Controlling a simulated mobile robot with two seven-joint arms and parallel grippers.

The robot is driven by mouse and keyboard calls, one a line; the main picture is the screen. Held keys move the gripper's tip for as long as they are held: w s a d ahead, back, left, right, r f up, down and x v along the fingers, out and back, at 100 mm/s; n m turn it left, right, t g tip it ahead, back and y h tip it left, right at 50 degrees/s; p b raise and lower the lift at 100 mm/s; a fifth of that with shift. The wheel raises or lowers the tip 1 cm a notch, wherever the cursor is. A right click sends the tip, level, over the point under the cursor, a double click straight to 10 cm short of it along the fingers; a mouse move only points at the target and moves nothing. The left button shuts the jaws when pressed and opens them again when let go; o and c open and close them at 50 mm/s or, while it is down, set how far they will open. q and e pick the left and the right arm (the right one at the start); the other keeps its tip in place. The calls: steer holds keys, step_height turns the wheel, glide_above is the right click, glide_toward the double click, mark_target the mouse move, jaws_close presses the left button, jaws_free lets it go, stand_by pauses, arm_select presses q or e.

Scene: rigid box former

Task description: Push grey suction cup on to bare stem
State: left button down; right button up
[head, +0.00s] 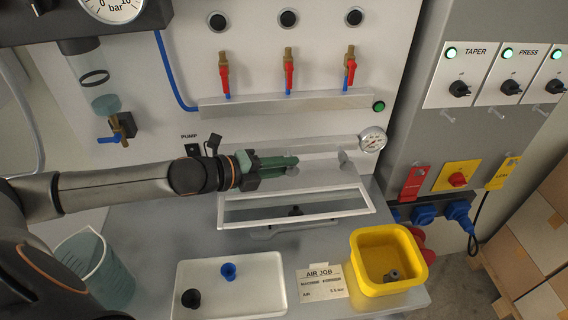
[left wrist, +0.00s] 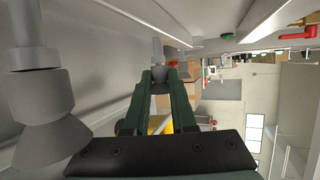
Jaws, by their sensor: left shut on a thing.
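My left gripper (head: 296,166) reaches in from the left, below the metal rail on the machine's front. Its green fingers are closed on a small grey suction cup, seen dark between the fingertips in the left wrist view (left wrist: 161,87). A light stem (left wrist: 157,49) shows just past the fingertips there; I cannot tell whether it touches the held cup. Another grey suction cup on its stem (left wrist: 42,105) is large at the left of the wrist view. One more grey cup (head: 343,157) hangs right of the fingertips in the head view. My right gripper is not in view.
Below the gripper is a pale-framed opening (head: 340,206). On the bench are a white tray (head: 262,300) with a blue cup (head: 228,270) and a black cup (head: 190,298), and a yellow bin (head: 416,288) with a grey part (head: 391,275) inside. A gauge (head: 372,140) sits at right.

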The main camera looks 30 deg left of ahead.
mark_target(287, 201)
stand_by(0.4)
arm_select(q)
steer(key=c, duration=0.7)
jaws_free()
steer(key=shift+o, duration=0.2)
steer(key=shift+s+d+f+b, duration=0.15)
steer(key=shift+s+d+b, duration=0.5)
steer(key=shift+s, duration=0.3)
steer(key=shift+s+d, duration=0.95)
steer(key=shift+s, duration=0.25)
steer(key=shift+s+d, duration=0.8)
steer(key=shift+s, duration=0.2)
steer(key=shift+r, duration=0.2)
